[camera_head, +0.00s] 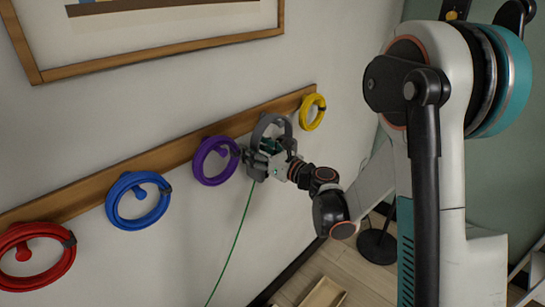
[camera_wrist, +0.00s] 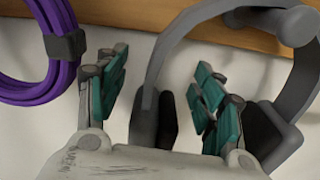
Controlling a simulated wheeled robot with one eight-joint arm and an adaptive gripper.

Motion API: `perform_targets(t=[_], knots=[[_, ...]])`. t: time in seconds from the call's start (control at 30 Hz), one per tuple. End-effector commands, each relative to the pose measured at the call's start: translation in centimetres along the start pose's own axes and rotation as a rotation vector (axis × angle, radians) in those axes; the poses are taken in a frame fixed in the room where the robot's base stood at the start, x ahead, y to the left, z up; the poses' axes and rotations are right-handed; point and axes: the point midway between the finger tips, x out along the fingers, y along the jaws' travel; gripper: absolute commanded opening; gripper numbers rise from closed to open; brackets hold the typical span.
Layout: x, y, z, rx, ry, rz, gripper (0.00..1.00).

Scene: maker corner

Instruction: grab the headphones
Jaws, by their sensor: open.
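The grey headphones (camera_head: 270,121) hang from a peg on the wooden wall rail, between the purple and yellow coils. In the wrist view the headband (camera_wrist: 151,88) arches up to the grey peg (camera_wrist: 290,22), with dark ear cups below. My gripper (camera_head: 262,157) is at the headphones in the head view and covers their lower part. In the wrist view my open gripper (camera_wrist: 158,88) has its teal-padded fingers apart. The left side of the headband and its ear cup appear between them; the right finger appears between the two cups. I cannot tell whether the fingers touch the headphones.
A purple coil (camera_head: 198,168) hangs close to the left of my gripper and shows in the wrist view (camera_wrist: 65,85). Blue (camera_head: 113,208) and red (camera_head: 65,262) coils hang farther left, a yellow coil (camera_head: 305,111) to the right. A thin green line (camera_head: 232,245) runs down below my gripper.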

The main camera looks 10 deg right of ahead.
Motion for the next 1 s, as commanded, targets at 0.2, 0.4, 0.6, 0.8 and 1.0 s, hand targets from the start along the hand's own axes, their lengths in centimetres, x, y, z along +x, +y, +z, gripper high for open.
perform_targets(t=[0.2, 0.4, 0.6, 0.8, 1.0], knots=[[0.0, 0.0, 0.0, 0.0, 0.0, 0.0, 0.5], [0.0, 0.0, 0.0, 0.0, 0.0, 0.0, 0.07], [-0.1, 0.0, 0.1, 0.0, 0.0, -0.001, 0.07], [-0.1, 0.0, 0.5, 0.0, 0.0, -0.001, 0.07], [-0.1, 0.2, 2.6, 0.0, 0.0, 0.0, 0.07]])
